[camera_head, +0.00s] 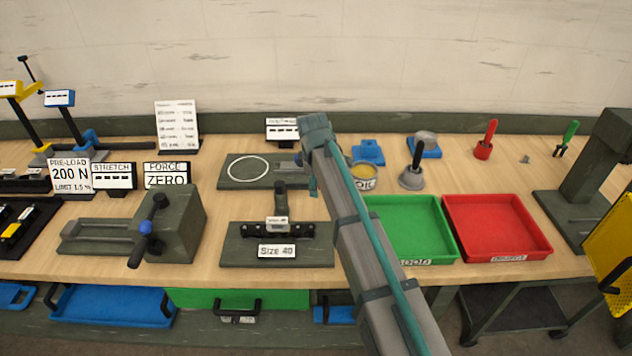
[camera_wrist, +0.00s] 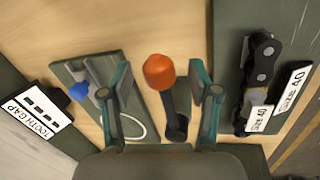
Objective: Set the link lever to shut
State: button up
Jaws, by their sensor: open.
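An orange knob (camera_wrist: 160,72) tops a dark lever (camera_wrist: 176,128) in the wrist view. I take it as the link lever. My gripper (camera_wrist: 165,85) is open, with one finger on each side of the knob and a visible gap to each. I cannot tell how far below the fingertips the knob lies. The dark chain fixture (camera_head: 232,252) with a "Size 40" label (camera_head: 276,251) stands beside the lever; its chain links (camera_wrist: 262,65) show at the right of the wrist view. In the head view my arm covers part of this area, and the orange knob is not visible.
A plate with a white ring (camera_head: 248,168) and a blue-knobbed slide (camera_wrist: 78,92) lies close by, near a tooth-gap sign (camera_wrist: 32,112). A vise-like block (camera_head: 178,225) stands left; a green tray (camera_head: 410,225) and a red tray (camera_head: 497,225) lie right.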

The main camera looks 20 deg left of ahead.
grip_shut()
dwell(0.3)
jog(key=shift+d, duration=0.15)
